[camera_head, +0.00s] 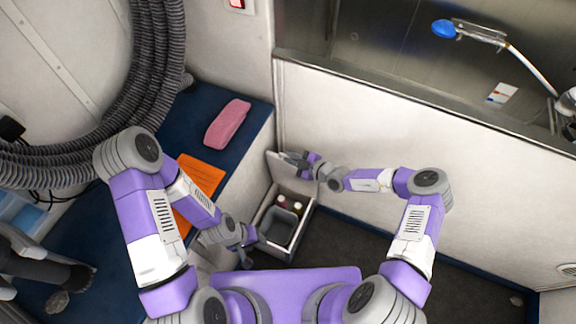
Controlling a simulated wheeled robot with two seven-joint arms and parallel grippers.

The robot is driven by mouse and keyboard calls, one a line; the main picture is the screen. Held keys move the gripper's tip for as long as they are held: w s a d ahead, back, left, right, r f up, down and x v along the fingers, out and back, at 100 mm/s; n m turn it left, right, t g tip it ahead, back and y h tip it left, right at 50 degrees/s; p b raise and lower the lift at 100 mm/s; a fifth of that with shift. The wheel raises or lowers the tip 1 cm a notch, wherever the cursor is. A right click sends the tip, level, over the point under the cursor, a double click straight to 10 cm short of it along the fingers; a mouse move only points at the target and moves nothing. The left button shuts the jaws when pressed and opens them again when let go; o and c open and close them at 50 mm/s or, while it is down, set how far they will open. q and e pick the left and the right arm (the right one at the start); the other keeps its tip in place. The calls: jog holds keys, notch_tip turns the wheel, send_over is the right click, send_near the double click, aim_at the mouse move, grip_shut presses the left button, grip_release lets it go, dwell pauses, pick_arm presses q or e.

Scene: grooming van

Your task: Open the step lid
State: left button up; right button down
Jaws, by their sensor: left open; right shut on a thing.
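The step (296,238) is a pale box on the dark floor, between the blue-topped bench and the white wall. Its lid (283,172) is raised and stands tilted up at the box's far side. Inside the open box are a grey bin and small bottles (297,208). My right gripper (294,160) is shut on the lid's upper edge; its fingers partly hide that edge. My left gripper (250,248) is open and empty at the box's near left side; whether it touches the box is unclear.
The blue-topped bench (203,105) runs along the left, with a pink folded towel (228,124) and an orange mat (200,176) on it. A coiled grey hose (158,60) hangs at upper left. A metal tub (390,40) with a blue-headed sprayer (445,29) is at upper right. Dark floor (350,245) lies free right of the step.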

jog(key=shift+w+d+b, duration=0.4)
jog(key=shift+w+d, duration=0.05)
jog(key=shift+w, duration=0.3)
jog(key=c, duration=1.2)
grip_release()
jog(key=shift+s, duration=0.1)
jog(key=p+v, duration=0.2)
jog(key=v, duration=0.4)
jog(key=shift+s+d+r, duration=0.1)
jog(key=shift+d+r, duration=0.15)
jog(key=shift+r, duration=0.05)
jog(key=shift+s+d+r+p, duration=0.1)
jog(key=shift+s+d+p, duration=0.2)
jog(key=shift+d+p, duration=0.05)
